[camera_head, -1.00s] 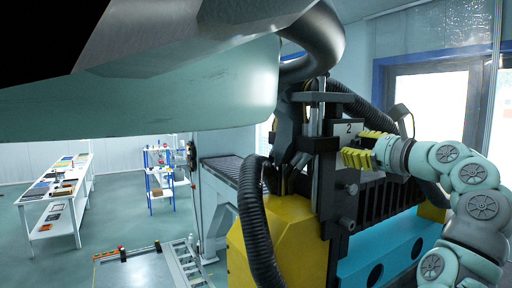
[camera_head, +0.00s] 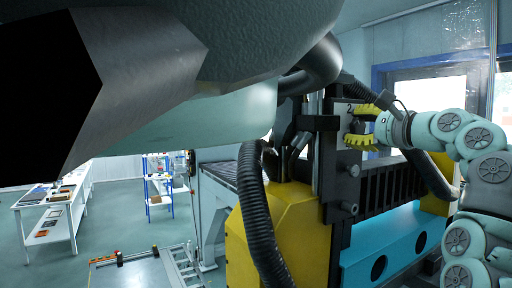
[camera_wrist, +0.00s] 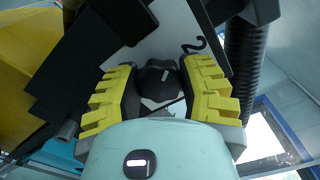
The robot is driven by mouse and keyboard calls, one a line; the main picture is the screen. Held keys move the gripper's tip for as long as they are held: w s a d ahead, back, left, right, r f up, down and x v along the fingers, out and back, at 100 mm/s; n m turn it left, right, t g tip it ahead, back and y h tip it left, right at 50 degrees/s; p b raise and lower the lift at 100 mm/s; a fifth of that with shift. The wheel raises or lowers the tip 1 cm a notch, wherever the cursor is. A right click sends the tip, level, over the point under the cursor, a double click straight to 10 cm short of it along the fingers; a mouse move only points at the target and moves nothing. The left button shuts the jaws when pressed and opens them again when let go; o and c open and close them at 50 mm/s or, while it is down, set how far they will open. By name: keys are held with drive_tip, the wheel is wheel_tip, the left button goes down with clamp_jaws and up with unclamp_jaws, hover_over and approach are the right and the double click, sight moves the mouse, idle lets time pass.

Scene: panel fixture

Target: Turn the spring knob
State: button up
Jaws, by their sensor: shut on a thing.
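The spring knob (camera_wrist: 158,80), black with a white pointer mark, sits on a white plate (camera_wrist: 168,42) marked "2" in the wrist view. My gripper (camera_wrist: 162,92) has its yellow, ribbed fingers on either side of the knob, shut on it, with the dark inner pads against its sides. In the head view my gripper (camera_head: 362,125) is at the upper front of the black fixture (camera_head: 388,190), its fingers one above the other.
A thick black ribbed hose (camera_head: 258,215) hangs in front of a yellow housing (camera_head: 285,205). A turquoise panel (camera_head: 395,250) with round holes lies below the gripper. A white table (camera_head: 60,215) and blue-framed shelf (camera_head: 157,185) stand far left, with open floor between.

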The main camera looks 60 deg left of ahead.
drive_tip(key=n, duration=0.1)
drive_tip(key=n+b, duration=0.2)
drive_tip(key=shift+w+f+n, duration=0.15)
drive_tip(key=shift+f+n, duration=0.1)
drive_tip(key=shift+n, duration=0.05)
drive_tip(key=n+b, duration=0.1)
drive_tip(key=n, duration=0.2)
drive_tip(key=shift+n+b, duration=0.3)
drive_tip(key=shift+b, duration=0.1)
drive_tip(key=n+b, duration=0.2)
drive_tip(key=n, duration=0.1)
drive_tip(key=shift+r+n, duration=0.1)
drive_tip(key=shift+n, duration=0.2)
drive_tip(key=n+b, duration=0.1)
drive_tip(key=n, duration=0.2)
drive_tip(key=shift+n+b, duration=0.3)
drive_tip(key=n+b, duration=0.1)
drive_tip(key=n, duration=0.2)
drive_tip(key=shift+r+n+b, duration=0.1)
drive_tip(key=shift+n+b, duration=0.2)
drive_tip(key=n+b, duration=0.1)
drive_tip(key=n, duration=0.2)
drive_tip(key=shift+n, duration=0.4)
drive_tip(key=n+b, duration=0.1)
drive_tip(key=n, duration=0.3)
drive_tip(key=shift+d, duration=0.1)
drive_tip(key=shift+r+n+b, duration=0.1)
drive_tip(key=shift+n+b, duration=0.2)
drive_tip(key=shift+n, duration=0.9)
